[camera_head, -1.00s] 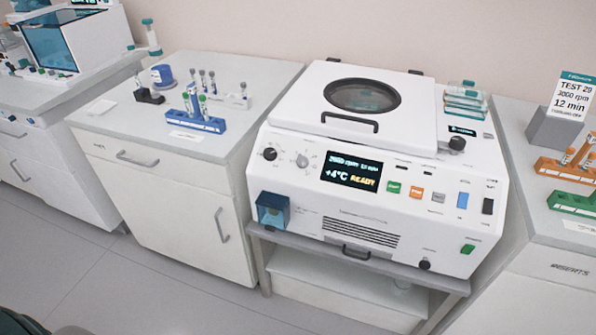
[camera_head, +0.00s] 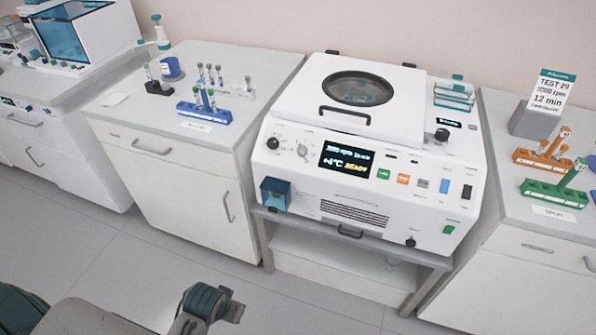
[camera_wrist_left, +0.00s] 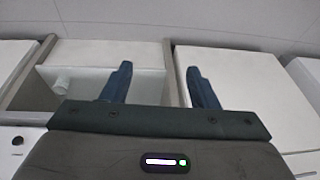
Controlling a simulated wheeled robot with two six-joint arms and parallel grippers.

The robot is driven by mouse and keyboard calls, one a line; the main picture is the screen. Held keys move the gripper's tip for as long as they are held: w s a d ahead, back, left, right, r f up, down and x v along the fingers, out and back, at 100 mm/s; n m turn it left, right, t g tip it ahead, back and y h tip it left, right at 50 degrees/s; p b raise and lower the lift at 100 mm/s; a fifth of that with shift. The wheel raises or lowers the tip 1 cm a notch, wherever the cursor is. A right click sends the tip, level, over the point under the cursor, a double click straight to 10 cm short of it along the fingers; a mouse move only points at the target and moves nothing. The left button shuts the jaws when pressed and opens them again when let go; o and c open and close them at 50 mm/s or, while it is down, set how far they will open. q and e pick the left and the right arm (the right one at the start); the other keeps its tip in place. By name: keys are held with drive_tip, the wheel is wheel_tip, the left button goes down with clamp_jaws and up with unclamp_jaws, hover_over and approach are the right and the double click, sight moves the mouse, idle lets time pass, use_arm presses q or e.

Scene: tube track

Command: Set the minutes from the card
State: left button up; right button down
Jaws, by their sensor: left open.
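The card (camera_head: 550,98) stands in a grey holder at the right and reads TEST 29, 3000 rpm, 12 min. The white centrifuge (camera_head: 455,182) is in the middle with its lid closed. Its display (camera_head: 347,160) shows an rpm and minutes line too small to read surely, with +4°C READY below. A dark knob (camera_head: 272,143) and a pale knob (camera_head: 302,150) sit left of the display. My left arm enters at the bottom left of the head view, well short of the centrifuge. My left gripper (camera_wrist_left: 160,80) is open and empty in the left wrist view. My right gripper is not seen.
Coloured buttons (camera_head: 403,179) line the panel right of the display. A blue tube rack (camera_head: 205,113) is on the left cabinet. Orange (camera_head: 540,160) and green (camera_head: 553,192) racks are on the right counter. The floor before the centrifuge is clear.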

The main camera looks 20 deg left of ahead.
use_arm(q)
wheel_tip(320, 180, up, 6)
drive_tip(key=w+p, duration=0.1)
drive_tip(key=w, duration=0.2)
drive_tip(key=n+t+h+p, duration=0.1)
drive_tip(key=n+t+h, duration=0.15)
drive_tip(key=n, duration=0.45)
approach(300, 146)
drive_tip(key=shift+y, duration=0.35)
drive_tip(key=x, duration=0.3)
drive_tip(key=p+x, duration=0.1)
drive_tip(key=x, duration=0.2)
drive_tip(key=p+x, duration=0.1)
drive_tip(key=x, duration=0.2)
drive_tip(key=shift+s+d, duration=0.1)
drive_tip(key=shift+d, duration=0.3)
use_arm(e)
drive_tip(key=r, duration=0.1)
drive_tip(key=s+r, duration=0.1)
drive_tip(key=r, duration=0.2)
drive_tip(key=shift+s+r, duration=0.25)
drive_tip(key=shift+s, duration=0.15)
use_arm(q)
drive_tip(key=shift+c, duration=0.4)
drive_tip(key=c, duration=0.9)
drive_tip(key=shift+p, duration=0.3)
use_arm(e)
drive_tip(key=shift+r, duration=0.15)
